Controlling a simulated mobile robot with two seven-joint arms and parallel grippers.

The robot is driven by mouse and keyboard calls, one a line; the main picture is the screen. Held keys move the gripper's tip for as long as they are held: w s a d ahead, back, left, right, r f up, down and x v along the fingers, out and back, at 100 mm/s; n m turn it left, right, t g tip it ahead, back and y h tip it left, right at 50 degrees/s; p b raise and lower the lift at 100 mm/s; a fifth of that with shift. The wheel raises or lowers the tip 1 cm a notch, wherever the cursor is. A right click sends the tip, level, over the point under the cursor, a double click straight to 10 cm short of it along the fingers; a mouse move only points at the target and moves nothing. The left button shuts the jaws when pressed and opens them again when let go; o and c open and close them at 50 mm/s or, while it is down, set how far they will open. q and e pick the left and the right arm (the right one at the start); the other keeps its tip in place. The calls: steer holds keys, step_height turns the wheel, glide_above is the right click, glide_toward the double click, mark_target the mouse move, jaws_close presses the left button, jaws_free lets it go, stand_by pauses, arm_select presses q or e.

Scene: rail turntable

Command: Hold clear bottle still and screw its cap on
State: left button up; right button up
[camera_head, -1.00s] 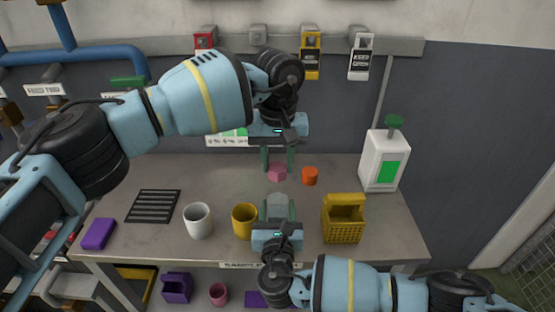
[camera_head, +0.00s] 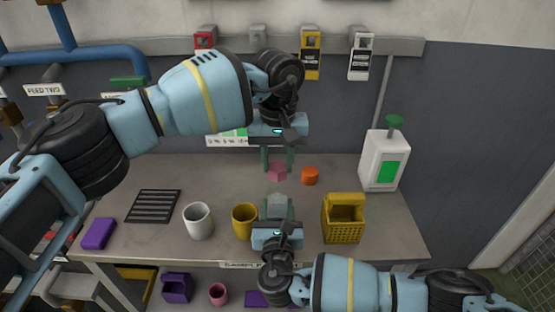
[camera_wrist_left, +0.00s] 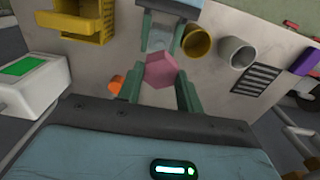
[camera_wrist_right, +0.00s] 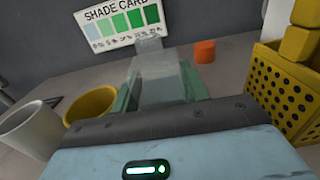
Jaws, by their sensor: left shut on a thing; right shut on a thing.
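The clear bottle (camera_wrist_right: 155,80) stands between the fingers of my right gripper (camera_wrist_right: 160,92), which is shut on it low over the table. The bottle also shows in the left wrist view (camera_wrist_left: 160,42). My left gripper (camera_head: 277,162) is higher and farther back, pointing down, shut on a pink six-sided piece (camera_head: 277,173) that looks like the cap. The pink piece also shows between the left fingers in the left wrist view (camera_wrist_left: 160,70). It appears apart from the bottle. It does not show in the right wrist view, where the bottle's neck (camera_wrist_right: 150,45) looks bare.
An orange cylinder (camera_head: 310,176) stands right of the pink piece. A yellow mug (camera_head: 244,220) and a white mug (camera_head: 198,221) are left of my right gripper, a yellow basket (camera_head: 343,222) right. A white dispenser (camera_head: 384,163) stands at the back right. A black grille (camera_head: 153,206) lies left.

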mark_target(278, 195)
arm_select(q)
steer(key=shift+f, duration=0.15)
steer(key=shift+f, duration=1.75)
steer(key=shift+f, duration=1.75)
stand_by(1.8)
steer(key=o, duration=0.4)
steer(key=shift+f, duration=0.1)
steer(key=c, duration=0.4)
steer(key=m, duration=0.6)
steer(key=shift+c, duration=0.2)
